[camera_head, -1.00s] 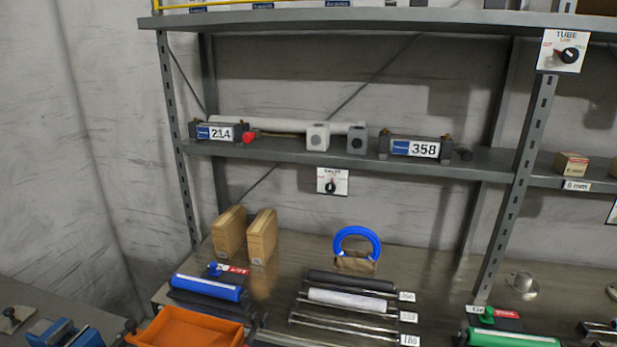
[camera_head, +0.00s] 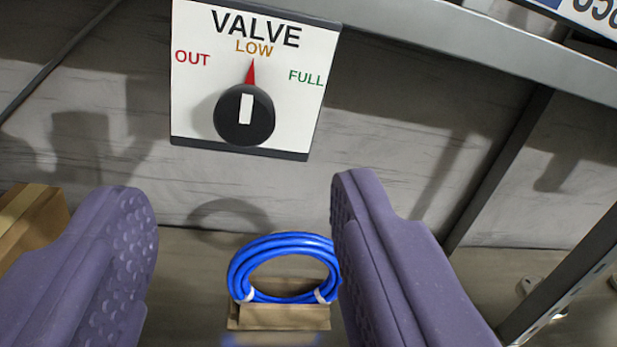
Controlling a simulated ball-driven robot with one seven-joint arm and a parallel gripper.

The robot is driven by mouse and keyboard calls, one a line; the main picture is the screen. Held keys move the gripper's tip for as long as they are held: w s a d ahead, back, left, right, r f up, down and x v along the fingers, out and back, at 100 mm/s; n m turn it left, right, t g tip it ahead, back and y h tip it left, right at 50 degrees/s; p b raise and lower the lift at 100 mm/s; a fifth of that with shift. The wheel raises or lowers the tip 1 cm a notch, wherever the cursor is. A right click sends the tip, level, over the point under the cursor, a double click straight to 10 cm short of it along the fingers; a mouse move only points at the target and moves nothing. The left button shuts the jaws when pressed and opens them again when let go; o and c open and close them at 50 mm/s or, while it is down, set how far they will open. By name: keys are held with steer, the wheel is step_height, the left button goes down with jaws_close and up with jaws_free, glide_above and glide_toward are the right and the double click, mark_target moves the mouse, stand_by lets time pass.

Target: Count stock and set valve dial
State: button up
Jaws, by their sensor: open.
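The valve dial plate (camera_head: 200,110) is white, with the word VALVE and the labels OUT, LOW and FULL. It hangs from the shelf edge at the top. Its round black knob (camera_head: 244,115) has a white bar, and a red pointer above it points up at LOW. My gripper (camera_head: 245,215) is open, with purple fingers on both sides of the lower picture. The fingertips are below the plate and nothing is between them at the knob. A coiled blue hose (camera_head: 285,240) stands on a wooden block (camera_head: 280,317), seen beyond and between the fingers.
The grey shelf edge (camera_head: 450,40) runs across the top right, with part of a number plate (camera_head: 590,15) above it. A wooden piece (camera_head: 30,215) is at the left. A metal post (camera_head: 560,275) stands at the lower right.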

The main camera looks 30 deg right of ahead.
mark_target(245, 125)
steer(key=x, duration=0.7)
steer(key=shift+w+f+b, duration=0.1)
steer(key=shift+w+b, duration=0.05)
steer(key=shift+b, duration=0.15)
steer(key=c, duration=1.1)
